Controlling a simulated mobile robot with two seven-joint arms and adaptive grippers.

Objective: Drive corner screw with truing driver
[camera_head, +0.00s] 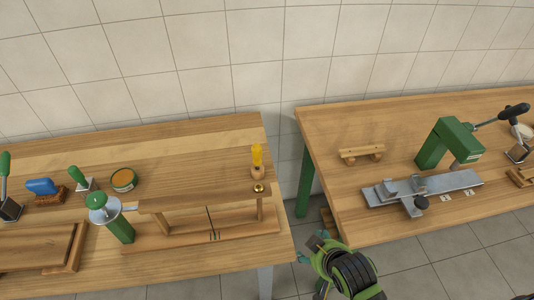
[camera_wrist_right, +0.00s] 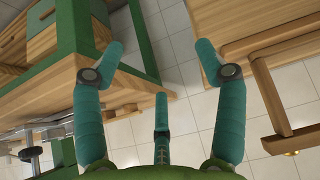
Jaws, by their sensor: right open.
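A driver with a yellow handle (camera_head: 257,153) stands upright in a small wooden holder (camera_head: 257,173) near the right end of the left bench. A small brass round piece (camera_head: 258,188) sits just in front of it, on the corner of a wooden frame (camera_head: 165,241); I cannot tell whether it is the corner screw. My right gripper (camera_head: 312,250) is low in the gap between the benches, right of the frame and apart from it. Its fingers (camera_wrist_right: 161,78) are spread open and empty in the right wrist view. My left gripper is not in view.
The right bench (camera_head: 325,125) carries a green press (camera_head: 448,143), a metal slide (camera_head: 423,189) and a small wooden rack (camera_head: 361,153). Floor shows between the benches.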

